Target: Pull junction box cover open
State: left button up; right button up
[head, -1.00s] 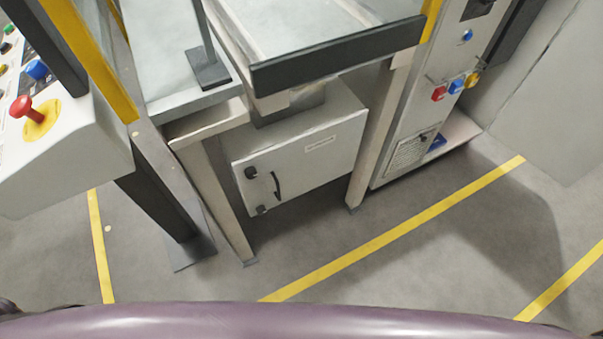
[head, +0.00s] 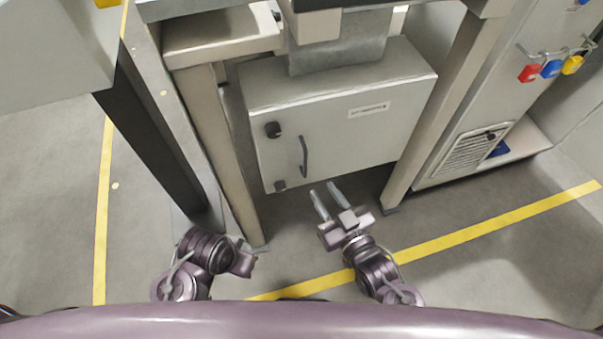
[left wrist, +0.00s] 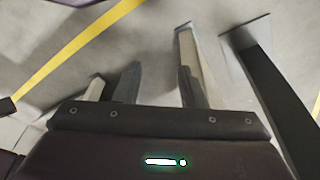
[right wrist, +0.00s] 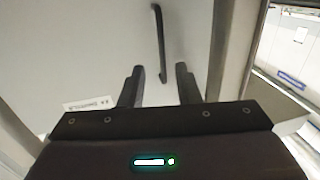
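The junction box (head: 370,85) is a light grey cabinet under the bench, with its cover (head: 350,130) shut. The cover has a dark bar handle (head: 303,157) near its left side, a black knob (head: 272,130) and a small dark fitting (head: 280,185). My right gripper (head: 323,188) is open and empty, just below and right of the handle. In the right wrist view the handle (right wrist: 160,40) lies ahead, its lower end between the fingers in the picture; no grip shows. My left gripper (left wrist: 158,82) is open and empty, low over the floor; its fingers are not clear in the head view.
Pale bench legs (head: 225,150) and (head: 440,120) stand either side of the box. A dark post (head: 150,130) stands at left. A cabinet with red, blue and yellow padlocks (head: 551,68) is at right. Floor in front is clear, with yellow lines (head: 460,238).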

aim_at(306, 166)
jog(key=x, duration=0.5)
jog(key=b+x, duration=0.1)
jog(key=x, duration=0.2)
jog(key=shift+a+r, duration=0.1)
jog(key=shift+r, duration=0.3)
jog(key=shift+s, duration=0.1)
grip_shut()
